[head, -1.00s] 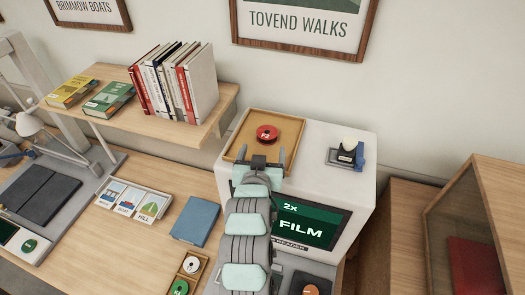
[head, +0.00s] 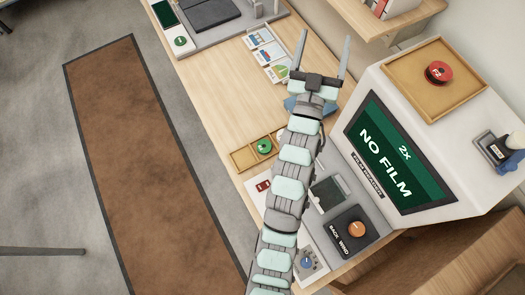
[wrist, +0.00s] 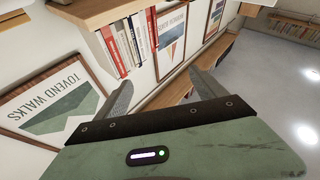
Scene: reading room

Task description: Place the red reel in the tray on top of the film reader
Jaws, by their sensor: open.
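The red reel (head: 438,73) lies flat in the brown tray (head: 408,92) on top of the white film reader (head: 370,75), towards the tray's far side. The reader's screen (head: 398,150) reads "2x" and "NO FILM". My gripper (head: 322,58) is open with nothing between its fingers. It is over the desk, left of the reader and apart from the reel and tray. In the wrist view my open fingers (wrist: 160,92) point towards the wall and shelf, and neither the reel nor the tray shows.
A small wooden tray (head: 243,158) with a green reel (head: 264,146) sits on the desk. A dark stamp-like item with a blue part (head: 503,148) stands on the reader's right. A shelf with books (wrist: 122,45) is on the wall.

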